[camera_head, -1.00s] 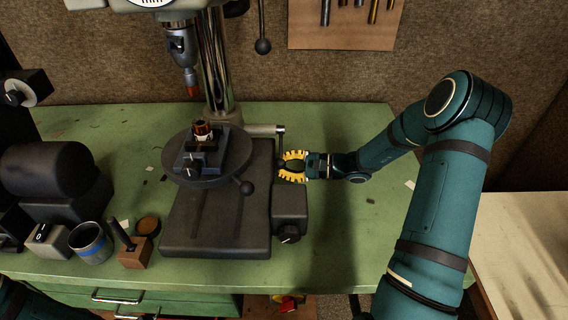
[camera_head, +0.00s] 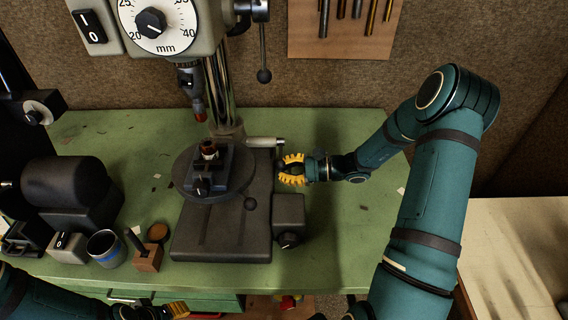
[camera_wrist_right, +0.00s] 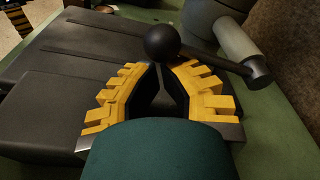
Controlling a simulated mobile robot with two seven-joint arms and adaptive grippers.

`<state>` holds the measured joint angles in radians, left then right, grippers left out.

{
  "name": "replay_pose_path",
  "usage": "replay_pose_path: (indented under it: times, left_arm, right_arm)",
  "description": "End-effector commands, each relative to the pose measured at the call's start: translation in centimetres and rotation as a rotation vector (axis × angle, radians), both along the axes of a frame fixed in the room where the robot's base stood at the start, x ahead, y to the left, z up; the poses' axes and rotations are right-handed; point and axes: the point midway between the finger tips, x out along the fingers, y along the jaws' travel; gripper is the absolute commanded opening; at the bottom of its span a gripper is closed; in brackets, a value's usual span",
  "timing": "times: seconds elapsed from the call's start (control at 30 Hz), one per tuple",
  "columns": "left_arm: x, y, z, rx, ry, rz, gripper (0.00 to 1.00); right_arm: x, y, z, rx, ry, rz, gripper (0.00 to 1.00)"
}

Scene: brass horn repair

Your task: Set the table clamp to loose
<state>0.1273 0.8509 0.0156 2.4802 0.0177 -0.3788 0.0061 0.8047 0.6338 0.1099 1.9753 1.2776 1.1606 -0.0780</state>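The table clamp is a dark lever with a ball knob (camera_wrist_right: 162,42) in the right wrist view, at the end of a light grey rod. Its dark end (camera_head: 281,142) shows right of the drill press column in the head view. My right gripper (camera_head: 284,169) is open beside the base block. In the right wrist view its yellow fingertips (camera_wrist_right: 162,68) are apart, with the ball at or just beyond the gap; contact is unclear. No grip on the ball shows. My left gripper (camera_head: 180,309) is partly visible at the bottom edge; its opening is unclear.
The round drill table (camera_head: 238,178) carries a small vise (camera_head: 207,182). A cup (camera_head: 105,249), a wooden block (camera_head: 147,258) and a grinder (camera_head: 62,190) stand left. The green bench (camera_head: 345,225) is clear right of the base.

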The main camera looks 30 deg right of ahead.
Motion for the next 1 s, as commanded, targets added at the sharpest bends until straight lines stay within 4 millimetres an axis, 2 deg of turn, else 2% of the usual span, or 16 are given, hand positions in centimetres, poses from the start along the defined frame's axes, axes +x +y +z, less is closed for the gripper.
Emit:
replay_pose_path:
  times: [0.03, 0.1, 0.4, 1.0]
  left_arm:
    - [0.0, 0.0, 1.5, -0.001, -0.001, 0.001, 0.47]
    - [0.0, 0.1, 2.7, -0.004, -0.001, 0.001, 0.47]
    - [-0.2, 0.2, 6.0, -0.012, -0.001, -0.003, 0.47]
    - [-0.2, 0.3, 7.3, -0.014, -0.001, -0.003, 0.47]
  right_arm:
    - [0.0, 0.1, 1.2, 0.024, 0.036, 0.001, 0.0]
    - [-0.2, 0.2, 1.8, 0.058, 0.091, 0.003, 0.0]
    - [-0.2, 0.2, 3.9, 0.189, 0.307, 0.002, 0.0]
    - [0.3, -0.1, 5.8, 0.185, 0.296, 0.002, 0.0]
